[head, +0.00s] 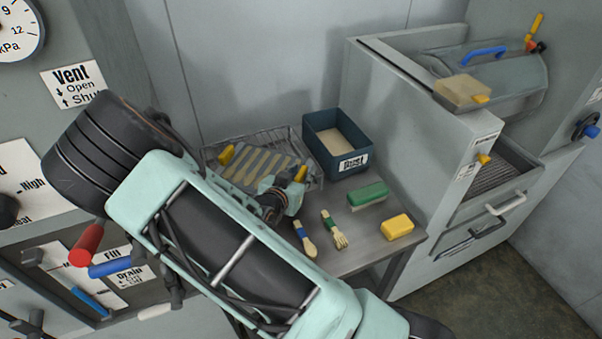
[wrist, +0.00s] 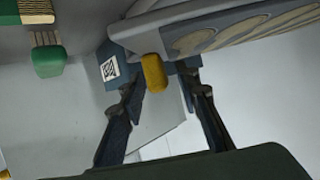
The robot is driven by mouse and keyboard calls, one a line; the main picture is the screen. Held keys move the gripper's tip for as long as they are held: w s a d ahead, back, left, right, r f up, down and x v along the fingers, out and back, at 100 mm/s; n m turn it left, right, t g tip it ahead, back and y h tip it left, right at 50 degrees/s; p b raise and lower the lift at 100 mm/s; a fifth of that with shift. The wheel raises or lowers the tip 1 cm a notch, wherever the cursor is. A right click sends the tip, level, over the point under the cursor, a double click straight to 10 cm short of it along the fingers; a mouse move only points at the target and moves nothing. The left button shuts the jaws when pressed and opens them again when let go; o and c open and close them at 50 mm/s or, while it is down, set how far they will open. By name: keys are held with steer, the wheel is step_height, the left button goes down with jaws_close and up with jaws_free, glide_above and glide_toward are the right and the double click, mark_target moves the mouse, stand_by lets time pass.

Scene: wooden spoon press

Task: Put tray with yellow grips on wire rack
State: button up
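The tray (head: 256,164), with pale spoon shapes in it, lies over the wire rack (head: 277,136) on the bench. Its yellow grips stick up at the left (head: 226,154) and right (head: 301,174). The head view does not show clearly whether the tray rests fully on the rack. My gripper (head: 284,190) is at the tray's right end, beside the right grip. In the wrist view, the tray (wrist: 235,36) fills the upper right. The yellow grip (wrist: 154,72) is near the tips of my gripper (wrist: 165,88), whose fingers stand wide apart with a gap to the grip.
A blue bin (head: 340,139) stands right of the rack. A green brush (head: 367,195), two small wooden hand tools (head: 318,235) and a yellow block (head: 397,227) lie on the bench front. A grey machine (head: 400,130) bounds the bench at right.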

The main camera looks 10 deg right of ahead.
steer(key=v, duration=1.2)
steer(key=shift+p, duration=0.35)
steer(key=shift+a, duration=0.1)
